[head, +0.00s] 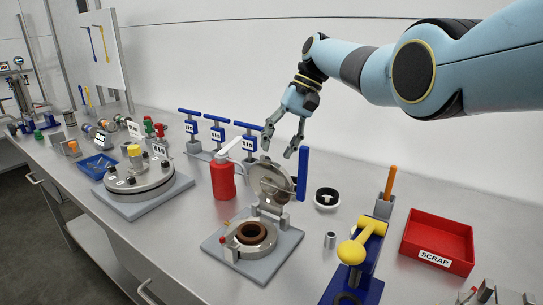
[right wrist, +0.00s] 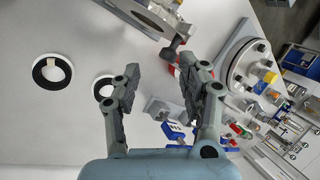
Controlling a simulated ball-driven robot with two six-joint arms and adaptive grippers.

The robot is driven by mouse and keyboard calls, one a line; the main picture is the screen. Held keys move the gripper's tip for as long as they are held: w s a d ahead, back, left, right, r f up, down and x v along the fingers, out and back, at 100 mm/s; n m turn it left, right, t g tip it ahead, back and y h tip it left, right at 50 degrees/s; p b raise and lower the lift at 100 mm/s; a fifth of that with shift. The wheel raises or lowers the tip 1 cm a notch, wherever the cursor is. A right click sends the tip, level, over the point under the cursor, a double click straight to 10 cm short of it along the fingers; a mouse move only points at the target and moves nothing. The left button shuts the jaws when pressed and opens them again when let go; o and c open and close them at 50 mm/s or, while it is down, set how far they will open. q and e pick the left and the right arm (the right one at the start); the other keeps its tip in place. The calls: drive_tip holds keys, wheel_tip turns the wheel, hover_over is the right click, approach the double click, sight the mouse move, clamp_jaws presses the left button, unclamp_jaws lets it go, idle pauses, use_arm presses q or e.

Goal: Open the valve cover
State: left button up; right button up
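The valve cover (head: 268,180) is a round grey metal lid. In the head view it stands raised, close to upright, at the back of the round valve body (head: 264,247), whose brown-lined opening is exposed. The body sits on a grey base plate (head: 216,247). An upright blue bar (head: 303,174) stands at the lid's right side. My right gripper (head: 278,149) is open and empty, above and behind the lid, apart from it. Its spread fingers also show in the right wrist view (right wrist: 158,75), with nothing between them. My left gripper is not in view.
A red bottle (head: 223,178) stands left of the lid, and a black-and-white ring piece (head: 326,197) lies to the right. A yellow-handled blue device (head: 352,252) and a red SCRAP tray (head: 410,236) are further right. A large flanged lid (head: 139,179) stands left.

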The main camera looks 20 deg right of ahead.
drive_tip(key=v, duration=0.8)
drive_tip(key=shift+r, duration=0.15)
drive_tip(key=shift+a, duration=0.1)
